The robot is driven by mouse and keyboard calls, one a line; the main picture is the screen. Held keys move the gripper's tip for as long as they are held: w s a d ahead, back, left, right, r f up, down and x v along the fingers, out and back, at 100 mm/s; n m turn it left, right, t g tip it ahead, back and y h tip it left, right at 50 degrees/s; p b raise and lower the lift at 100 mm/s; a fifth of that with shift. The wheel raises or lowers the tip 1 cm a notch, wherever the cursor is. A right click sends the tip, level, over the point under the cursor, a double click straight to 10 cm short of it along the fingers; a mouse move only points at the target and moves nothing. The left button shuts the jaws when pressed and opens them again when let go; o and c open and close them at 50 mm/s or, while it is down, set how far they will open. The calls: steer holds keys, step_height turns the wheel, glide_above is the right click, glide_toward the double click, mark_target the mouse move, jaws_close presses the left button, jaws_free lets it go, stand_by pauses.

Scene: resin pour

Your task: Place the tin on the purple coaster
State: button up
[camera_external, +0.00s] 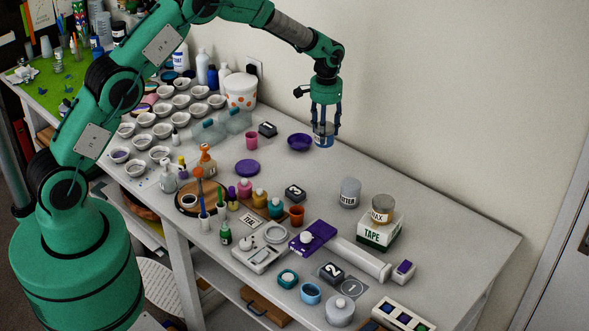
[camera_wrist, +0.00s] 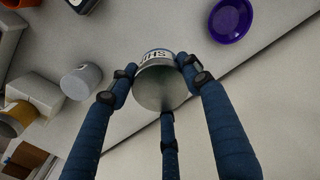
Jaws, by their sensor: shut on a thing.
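My gripper (camera_external: 325,110) is shut on a grey tin (camera_wrist: 161,88), its blue fingers around the tin's sides; a white label with dark letters partly shows. In the external view the tin (camera_external: 323,139) hangs low near the back edge of the table, just right of a purple bowl. I cannot tell its exact height above the table. The purple coaster (camera_external: 247,168) is a flat disc lying on the table to the left and nearer the camera, with nothing on it. The coaster is not visible in the wrist view.
The purple bowl (camera_external: 300,142) stands between tin and coaster, also in the wrist view (camera_wrist: 230,20). A pink cup (camera_external: 251,141) and black block (camera_external: 267,129) are behind the coaster. A grey GLITTER tin (camera_external: 349,194) and TAPE box (camera_external: 379,233) stand front right.

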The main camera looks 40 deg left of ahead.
steer(key=s+a+r, duration=0.1)
steer(key=s+a, duration=0.6)
steer(key=a, duration=0.3)
steer(key=n, duration=0.2)
glide_above(247, 166)
stand_by(0.5)
steer(key=shift+f, duration=0.15)
steer(key=shift+f, duration=3.05)
steer(key=shift+f, duration=1.85)
steer(key=shift+f, duration=0.15)
